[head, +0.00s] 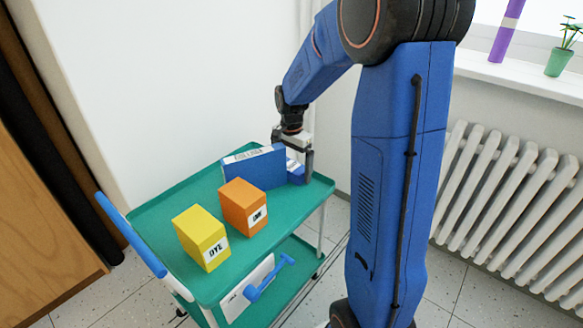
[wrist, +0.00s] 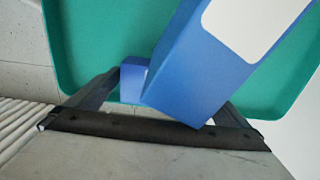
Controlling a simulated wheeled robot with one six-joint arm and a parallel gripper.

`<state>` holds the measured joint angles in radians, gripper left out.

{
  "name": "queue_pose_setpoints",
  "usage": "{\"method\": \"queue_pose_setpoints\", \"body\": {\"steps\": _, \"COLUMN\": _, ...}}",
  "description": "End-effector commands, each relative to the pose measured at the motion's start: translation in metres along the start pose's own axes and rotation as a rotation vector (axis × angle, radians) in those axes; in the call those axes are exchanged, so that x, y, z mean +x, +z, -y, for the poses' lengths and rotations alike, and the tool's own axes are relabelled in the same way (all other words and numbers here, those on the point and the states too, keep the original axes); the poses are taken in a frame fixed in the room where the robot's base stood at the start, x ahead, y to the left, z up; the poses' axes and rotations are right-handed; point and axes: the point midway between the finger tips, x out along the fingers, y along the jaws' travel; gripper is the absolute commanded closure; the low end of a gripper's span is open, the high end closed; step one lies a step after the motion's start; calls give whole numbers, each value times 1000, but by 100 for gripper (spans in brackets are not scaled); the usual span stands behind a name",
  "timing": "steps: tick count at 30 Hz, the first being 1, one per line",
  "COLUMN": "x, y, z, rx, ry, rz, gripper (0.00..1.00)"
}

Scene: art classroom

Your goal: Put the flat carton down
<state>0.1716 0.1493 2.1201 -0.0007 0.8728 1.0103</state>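A blue flat carton (head: 265,170) stands on its narrow edge on the green cart top, with a white label along its upper side. It shows large and slanted in the wrist view (wrist: 195,75). My gripper (head: 293,160) is low at the carton's right end; its fingers are spread wide. The carton's near end lies between them at an angle, not squared to the fingers. A small blue block (wrist: 133,80) shows beside the carton, close to the left finger; a blue piece with a white label also shows by the gripper in the head view (head: 297,173).
An orange INK box (head: 240,208) and a yellow DYE box (head: 200,238) stand on the green cart (head: 165,215) in front of the carton. The cart's handle (head: 130,234) is at left. A radiator (head: 510,205) is at right. The cart top's back left is clear.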

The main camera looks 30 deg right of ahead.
Motion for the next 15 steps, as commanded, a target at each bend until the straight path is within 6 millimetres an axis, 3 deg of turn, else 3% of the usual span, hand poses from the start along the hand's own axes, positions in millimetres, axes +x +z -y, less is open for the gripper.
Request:
{"method": "queue_pose_setpoints", "body": {"steps": 8, "x": -8, "y": 0, "z": 0, "rx": 0, "ry": -2, "rz": -1, "gripper": 0}}
{"method": "queue_pose_setpoints", "body": {"steps": 15, "x": -48, "y": -1, "z": 1, "rx": 0, "ry": -4, "rz": -3, "gripper": 0}}
